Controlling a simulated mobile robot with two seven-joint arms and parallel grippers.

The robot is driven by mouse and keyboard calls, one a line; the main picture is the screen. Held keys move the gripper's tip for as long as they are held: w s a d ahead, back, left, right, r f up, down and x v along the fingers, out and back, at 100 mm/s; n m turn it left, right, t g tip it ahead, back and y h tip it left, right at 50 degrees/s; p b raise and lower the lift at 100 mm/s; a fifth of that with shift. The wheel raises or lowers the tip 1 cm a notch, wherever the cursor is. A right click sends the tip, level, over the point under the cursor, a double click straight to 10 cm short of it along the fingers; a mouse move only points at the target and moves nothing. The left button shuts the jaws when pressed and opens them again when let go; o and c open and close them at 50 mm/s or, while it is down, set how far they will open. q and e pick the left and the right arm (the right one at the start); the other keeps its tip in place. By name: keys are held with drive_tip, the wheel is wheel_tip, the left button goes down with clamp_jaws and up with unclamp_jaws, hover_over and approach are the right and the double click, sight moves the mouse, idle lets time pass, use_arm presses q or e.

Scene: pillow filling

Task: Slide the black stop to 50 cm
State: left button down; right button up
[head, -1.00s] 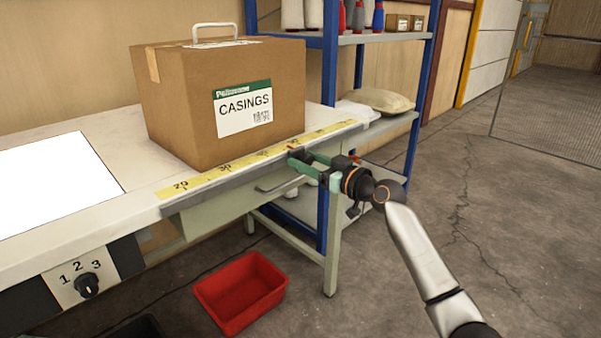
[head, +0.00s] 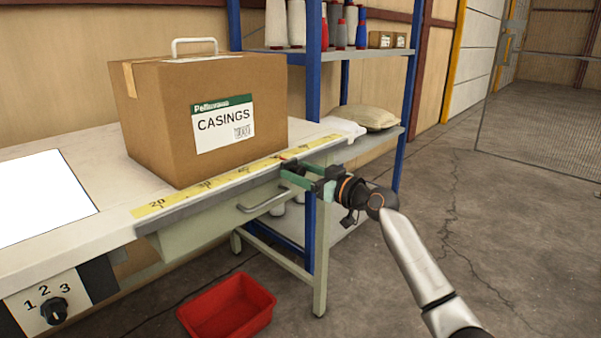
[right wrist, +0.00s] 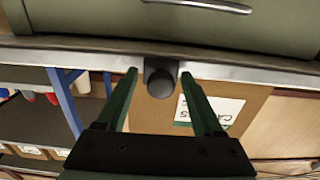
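A yellow ruler strip (head: 180,199) runs along the front edge of the worktable (head: 60,185); 20 and 30 read at its near end, but figures by the stop are too small to read surely. The black stop (right wrist: 161,78) shows in the right wrist view as a round dark knob on the table's front rail. In the head view it is mostly hidden at my right gripper (head: 286,173), near a small red mark on the ruler. The green fingers (right wrist: 160,75) stand apart on either side of the knob, with visible gaps. My left gripper is out of view.
A carton marked CASINGS (head: 200,110) stands on the table behind the ruler. A drawer handle (head: 264,202) sits below the edge. A blue shelf rack (head: 316,60) is behind, and a red bin (head: 228,306) is on the floor. Floor to the right is clear.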

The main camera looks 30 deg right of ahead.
drive_tip(key=shift+s, duration=0.1)
drive_tip(key=shift+s+d, duration=0.15)
drive_tip(key=shift+s, duration=0.15)
drive_tip(key=p+v, duration=0.1)
drive_tip(key=v, duration=1)
drive_tip(key=shift+s, duration=0.35)
